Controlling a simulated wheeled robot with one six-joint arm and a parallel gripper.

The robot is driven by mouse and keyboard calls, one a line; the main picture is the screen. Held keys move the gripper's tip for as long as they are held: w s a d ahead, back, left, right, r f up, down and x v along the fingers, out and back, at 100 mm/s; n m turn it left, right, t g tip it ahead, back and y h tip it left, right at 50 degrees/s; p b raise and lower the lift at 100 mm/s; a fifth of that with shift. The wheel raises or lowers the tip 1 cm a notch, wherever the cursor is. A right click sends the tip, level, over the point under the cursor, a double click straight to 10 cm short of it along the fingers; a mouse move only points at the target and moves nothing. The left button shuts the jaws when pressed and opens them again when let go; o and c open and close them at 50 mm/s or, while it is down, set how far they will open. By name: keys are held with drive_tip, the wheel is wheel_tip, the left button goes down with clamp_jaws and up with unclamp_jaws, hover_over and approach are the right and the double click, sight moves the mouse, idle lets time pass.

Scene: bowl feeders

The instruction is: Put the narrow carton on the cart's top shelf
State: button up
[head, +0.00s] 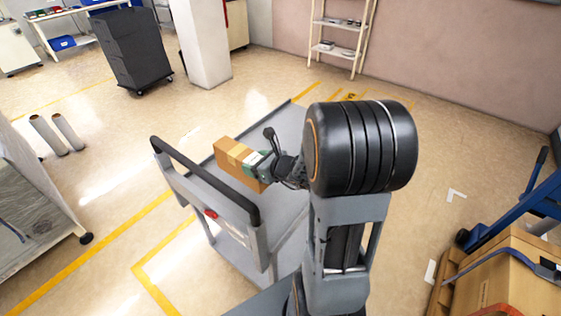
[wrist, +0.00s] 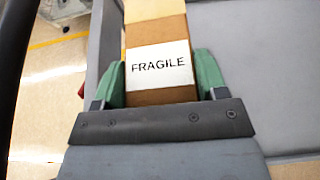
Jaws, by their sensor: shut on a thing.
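The narrow carton (head: 233,157) is a long brown box with tape and a white label. In the wrist view the carton (wrist: 158,28) points away from me and its label reads FRAGILE. My gripper (head: 266,170) is shut on its near end; the green fingers of my gripper (wrist: 160,82) press both sides. The cart (head: 285,125) is grey with a dark push handle, and the carton is over its top shelf, near the handle end. I cannot tell whether the carton touches the shelf. The shelf also shows in the wrist view (wrist: 260,60). My arm hides part of the cart.
The cart's raised handle (head: 205,178) stands close to the carton. A dark stacked bin on wheels (head: 130,48) and a white pillar (head: 203,40) stand behind. Cardboard boxes (head: 510,270) lie at the lower right. The visible top shelf is bare beyond the carton.

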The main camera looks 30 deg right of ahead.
drive_tip(key=w+d+f+p, duration=0.1)
drive_tip(key=w+d+f, duration=0.7)
drive_tip(key=f, duration=0.5)
drive_tip(key=shift+w+d+p, duration=0.15)
drive_tip(key=shift+d+p, duration=0.25)
drive_tip(key=shift+d, duration=0.85)
drive_tip(key=shift+f, duration=0.1)
drive_tip(key=shift+f, duration=0.1)
drive_tip(key=o, duration=1.2)
drive_tip(key=shift+o, duration=0.2)
